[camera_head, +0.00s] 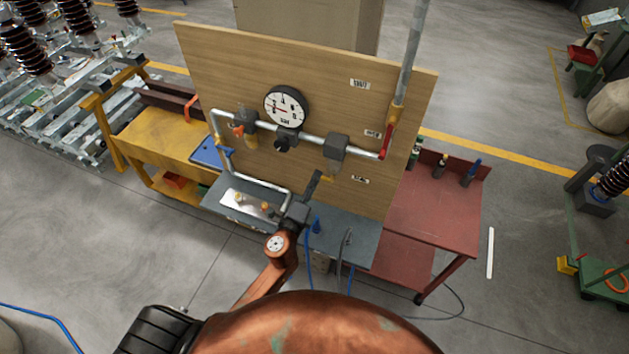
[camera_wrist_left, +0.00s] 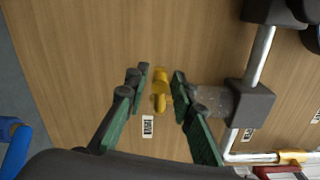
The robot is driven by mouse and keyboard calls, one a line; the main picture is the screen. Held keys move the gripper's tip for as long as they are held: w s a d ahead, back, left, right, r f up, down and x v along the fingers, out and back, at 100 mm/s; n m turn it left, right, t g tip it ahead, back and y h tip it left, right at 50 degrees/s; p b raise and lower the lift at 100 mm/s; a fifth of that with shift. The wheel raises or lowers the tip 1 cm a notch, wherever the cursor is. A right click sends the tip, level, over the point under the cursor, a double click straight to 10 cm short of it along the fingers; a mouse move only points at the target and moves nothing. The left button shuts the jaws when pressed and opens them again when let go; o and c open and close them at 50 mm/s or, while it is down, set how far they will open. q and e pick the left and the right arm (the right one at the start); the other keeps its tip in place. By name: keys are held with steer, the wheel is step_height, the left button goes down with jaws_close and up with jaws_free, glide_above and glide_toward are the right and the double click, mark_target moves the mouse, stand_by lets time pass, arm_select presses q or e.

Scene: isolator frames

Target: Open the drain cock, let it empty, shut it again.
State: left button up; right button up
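The drain cock, a small yellow fitting (camera_head: 328,178), sits low on the wooden board (camera_head: 225,75) below a dark grey block (camera_head: 337,147) on the pipe. In the left wrist view the yellow cock (camera_wrist_left: 161,88) lies between the two green-lined fingers of my left gripper (camera_wrist_left: 159,82), with a gap on both sides. My left gripper (camera_head: 316,184) is open around it, not visibly touching it. In the head view the gripper partly covers the area beside the cock. My right gripper is not in view.
A pressure gauge (camera_head: 287,105) and pipe run are fixed to the board. A red lever (camera_head: 387,140), an orange handle (camera_head: 239,131) and a blue handle (camera_head: 227,153) stick out nearby. The grey bench (camera_head: 355,237) carries a metal plate (camera_head: 248,204). Hoses hang in front.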

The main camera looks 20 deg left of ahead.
arm_select(q)
steer(key=shift+o, duration=0.5)
steer(key=shift+r, duration=0.1)
steer(key=s, duration=1.2)
steer(key=shift+a, duration=0.25)
